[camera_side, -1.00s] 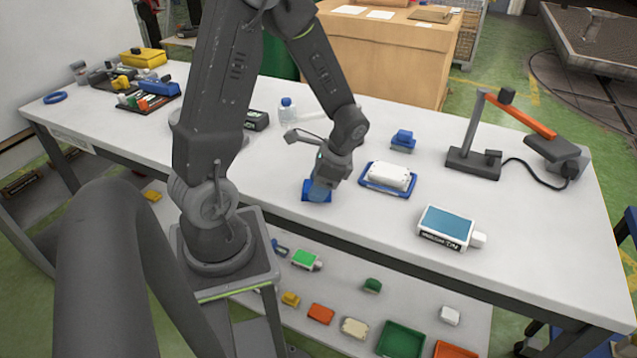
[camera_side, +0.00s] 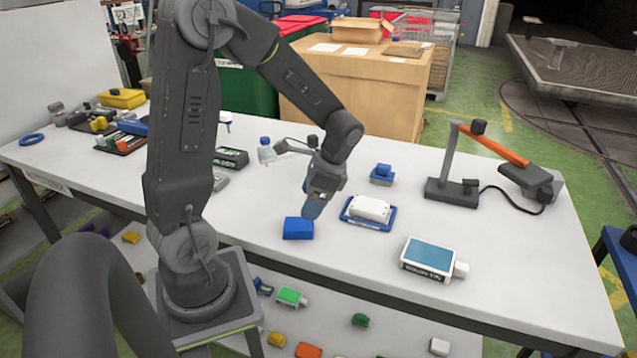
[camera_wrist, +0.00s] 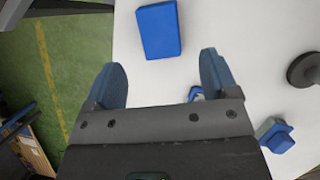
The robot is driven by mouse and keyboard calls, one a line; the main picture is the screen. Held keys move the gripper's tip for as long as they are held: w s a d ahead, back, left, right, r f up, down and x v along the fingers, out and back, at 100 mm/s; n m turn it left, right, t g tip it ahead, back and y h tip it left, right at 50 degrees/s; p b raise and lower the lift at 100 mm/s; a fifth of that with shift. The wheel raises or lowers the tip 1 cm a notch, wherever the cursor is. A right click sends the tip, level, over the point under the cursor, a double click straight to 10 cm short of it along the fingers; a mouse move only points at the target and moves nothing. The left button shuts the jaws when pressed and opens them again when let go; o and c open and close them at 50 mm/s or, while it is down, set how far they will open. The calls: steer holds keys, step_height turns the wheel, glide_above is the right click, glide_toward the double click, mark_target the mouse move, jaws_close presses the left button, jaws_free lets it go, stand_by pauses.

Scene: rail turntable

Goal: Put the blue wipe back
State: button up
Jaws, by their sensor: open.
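The blue wipe, a flat blue block (camera_side: 298,228), lies on the white table in the side view, left of a blue tray (camera_side: 347,220) that holds a white block (camera_side: 370,208). In the wrist view the wipe (camera_wrist: 159,30) lies beyond the fingertips, close to the table's edge. My gripper (camera_side: 312,208) is above the wipe and apart from it. Its two blue fingers are spread with nothing held between them in the wrist view (camera_wrist: 162,72).
A small blue item (camera_side: 382,174) stands behind the tray. A blue-screened device (camera_side: 428,256) is at front right, and an orange-armed stand (camera_side: 455,190) is at back right. A bottle (camera_side: 266,150) and a dark box (camera_side: 231,158) stand behind my gripper.

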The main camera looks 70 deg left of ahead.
steer(key=s+d+r+n+t+h, duration=0.1)
steer(key=s+d+r+n+t, duration=0.1)
steer(key=d+r+t, duration=0.3)
steer(key=s+d+r+n+t, duration=0.2)
steer(key=s+d+r+t, duration=0.1)
steer(key=d+r, duration=0.6)
steer(key=shift+s+d+t+h, duration=0.3)
steer(key=shift+d+t+h, duration=0.1)
steer(key=shift+t, duration=0.5)
steer(key=shift+r, duration=0.1)
